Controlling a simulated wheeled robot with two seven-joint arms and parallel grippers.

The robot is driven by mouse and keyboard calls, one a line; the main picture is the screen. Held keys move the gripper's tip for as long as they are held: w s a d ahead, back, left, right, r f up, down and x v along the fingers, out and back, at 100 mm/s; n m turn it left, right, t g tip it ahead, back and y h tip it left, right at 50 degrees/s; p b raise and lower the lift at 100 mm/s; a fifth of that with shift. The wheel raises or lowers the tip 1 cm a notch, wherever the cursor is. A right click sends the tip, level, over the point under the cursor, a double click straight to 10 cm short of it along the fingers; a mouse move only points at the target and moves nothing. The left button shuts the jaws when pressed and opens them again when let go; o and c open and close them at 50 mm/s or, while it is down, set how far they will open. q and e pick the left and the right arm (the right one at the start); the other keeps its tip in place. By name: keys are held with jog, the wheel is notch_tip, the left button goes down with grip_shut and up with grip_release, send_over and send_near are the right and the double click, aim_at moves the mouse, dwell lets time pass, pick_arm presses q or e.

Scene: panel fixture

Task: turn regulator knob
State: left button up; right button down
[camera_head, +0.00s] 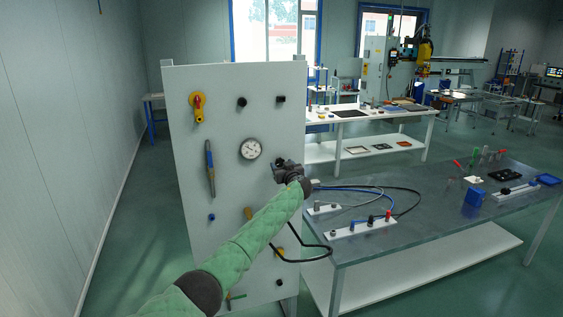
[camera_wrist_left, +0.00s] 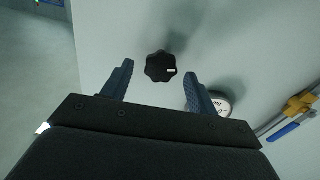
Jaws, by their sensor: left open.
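The regulator knob (camera_wrist_left: 160,66) is black and lobed, with a white mark pointing right in the left wrist view. It sits on the pale upright panel (camera_head: 225,80). My left gripper (camera_wrist_left: 159,74) is open, with one finger on each side of the knob in the picture. I cannot tell whether the fingers reach around it; no contact shows. In the head view my left gripper (camera_head: 281,164) is at the panel's right part, right of the round gauge (camera_head: 250,149), and hides the knob. My right gripper is not in view.
The panel also carries a red and yellow switch (camera_head: 198,107), black fittings (camera_head: 241,102) and a blue-handled valve (camera_head: 210,167). The gauge (camera_wrist_left: 222,104) is close to one finger in the wrist view. A grey table (camera_head: 440,215) with cables stands right of the panel.

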pick_arm(q)
jog(key=shift+w+a, duration=0.15)
jog(key=shift+w, duration=0.35)
